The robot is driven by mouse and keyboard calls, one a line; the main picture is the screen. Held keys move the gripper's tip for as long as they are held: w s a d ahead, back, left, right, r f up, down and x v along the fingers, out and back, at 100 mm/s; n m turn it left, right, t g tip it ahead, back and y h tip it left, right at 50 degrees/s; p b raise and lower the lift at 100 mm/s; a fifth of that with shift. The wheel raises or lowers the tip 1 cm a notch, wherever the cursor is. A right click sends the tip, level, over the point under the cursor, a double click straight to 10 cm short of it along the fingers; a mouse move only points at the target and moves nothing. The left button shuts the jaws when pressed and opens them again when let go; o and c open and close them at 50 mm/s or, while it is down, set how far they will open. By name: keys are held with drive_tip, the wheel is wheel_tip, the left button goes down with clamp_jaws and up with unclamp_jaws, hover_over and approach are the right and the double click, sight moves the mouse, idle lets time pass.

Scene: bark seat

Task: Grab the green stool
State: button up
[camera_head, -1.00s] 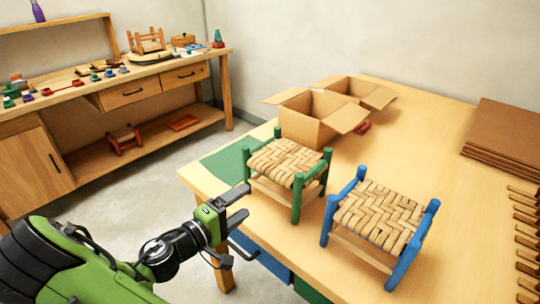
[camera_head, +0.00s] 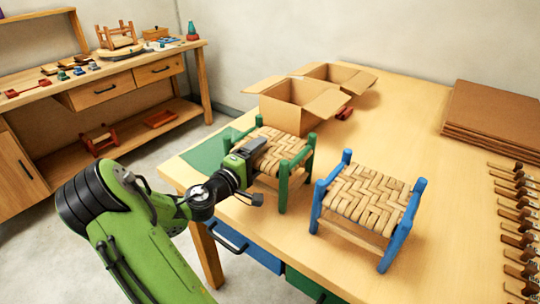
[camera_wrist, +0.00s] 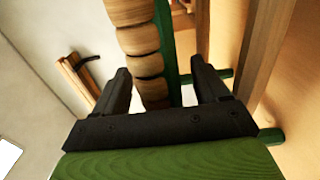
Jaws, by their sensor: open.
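The green stool (camera_head: 283,162) stands upright on the table, with green legs and a woven bark seat. My gripper (camera_head: 247,150) is at its left side, close to the near-left part of the seat. In the wrist view the open jaws (camera_wrist: 160,88) point at the stool, with the woven seat edge (camera_wrist: 140,45) and a green rail between or just beyond the fingers. I cannot tell whether the fingers touch it. A blue stool (camera_head: 368,205) with a similar woven seat stands to the right, apart from the green one.
Open cardboard boxes (camera_head: 290,110) stand behind the green stool. Flat brown boards (camera_head: 492,118) are stacked at the back right, with several tools (camera_head: 515,225) along the right edge. A wooden workbench (camera_head: 110,80) stands at the left wall. The table is clear between stools and boards.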

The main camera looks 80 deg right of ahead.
drive_tip(key=shift+s+d, duration=0.1)
drive_tip(key=shift+d, duration=0.2)
